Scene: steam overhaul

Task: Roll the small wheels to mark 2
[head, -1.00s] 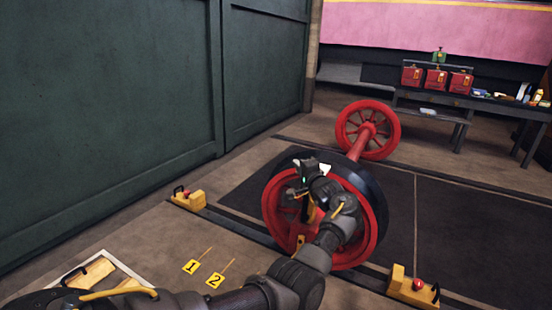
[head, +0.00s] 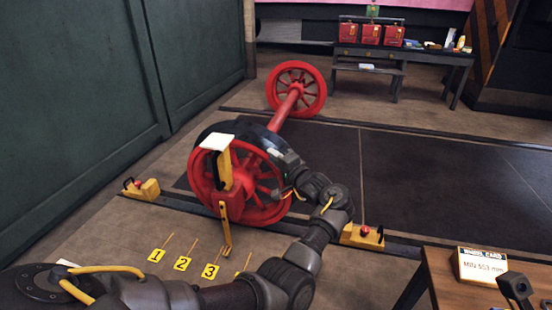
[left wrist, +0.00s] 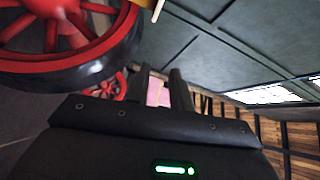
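The small wheels are a red spoked pair on a red axle (head: 287,108). The near wheel (head: 243,180) has a dark tyre, and the far wheel (head: 297,88) stands behind it. A yellow upright with a white plate (head: 216,142) stands before the near wheel, its lower end close to the mark 3 line. Yellow mark 2 (head: 182,263) lies on the floor between mark 1 (head: 157,255) and mark 3 (head: 210,271). My left gripper (left wrist: 162,90) is open and empty beside the near wheel's tyre (left wrist: 90,72). I cannot tell whether it touches. A dark part at the lower right may be my right gripper (head: 515,288).
A wooden table with a wheel card (head: 483,266) is at lower right. A bench with red boxes (head: 370,34) stands behind. Dark floor panels (head: 430,180) at right are clear.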

